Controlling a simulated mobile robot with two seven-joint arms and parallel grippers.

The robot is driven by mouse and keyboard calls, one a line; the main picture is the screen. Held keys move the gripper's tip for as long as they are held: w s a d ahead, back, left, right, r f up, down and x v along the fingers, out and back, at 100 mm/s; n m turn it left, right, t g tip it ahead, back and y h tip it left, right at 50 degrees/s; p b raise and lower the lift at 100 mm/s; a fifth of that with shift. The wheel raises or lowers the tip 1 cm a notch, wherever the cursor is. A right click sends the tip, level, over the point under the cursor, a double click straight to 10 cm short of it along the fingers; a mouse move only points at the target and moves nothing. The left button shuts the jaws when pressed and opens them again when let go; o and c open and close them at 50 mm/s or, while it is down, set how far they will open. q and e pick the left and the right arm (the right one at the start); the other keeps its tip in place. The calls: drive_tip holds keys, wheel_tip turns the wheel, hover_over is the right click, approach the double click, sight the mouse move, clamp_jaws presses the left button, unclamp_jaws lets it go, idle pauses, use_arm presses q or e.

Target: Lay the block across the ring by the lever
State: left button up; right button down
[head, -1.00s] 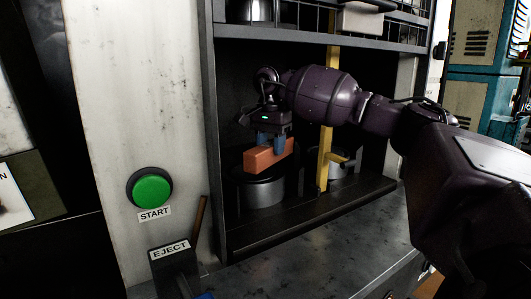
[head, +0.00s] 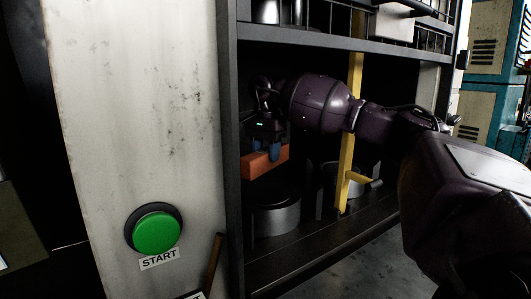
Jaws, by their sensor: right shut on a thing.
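The block lies roughly level inside the dark shelf bay, above and slightly left of a grey metal ring (head: 275,217). A dark gap shows between block and ring. A second grey ring (head: 328,178) stands farther right, partly behind a yellow upright bar (head: 349,130) with a short yellow handle (head: 360,178). A brown lever (head: 214,262) stands outside the bay at lower left. My left gripper is out of view.
The bay has a dark left post (head: 232,150) and a shelf edge (head: 330,40) above my arm. A green START button (head: 156,232) sits on the white panel (head: 140,110) at left. Teal lockers (head: 490,100) stand at far right.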

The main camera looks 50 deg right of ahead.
sight(266, 171)
drive_tip(key=shift+r, duration=0.15)
drive_tip(key=shift+r, duration=0.1)
drive_tip(key=shift+f, duration=2.95)
drive_tip(key=shift+f, duration=0.1)
drive_tip(key=shift+f, duration=0.5)
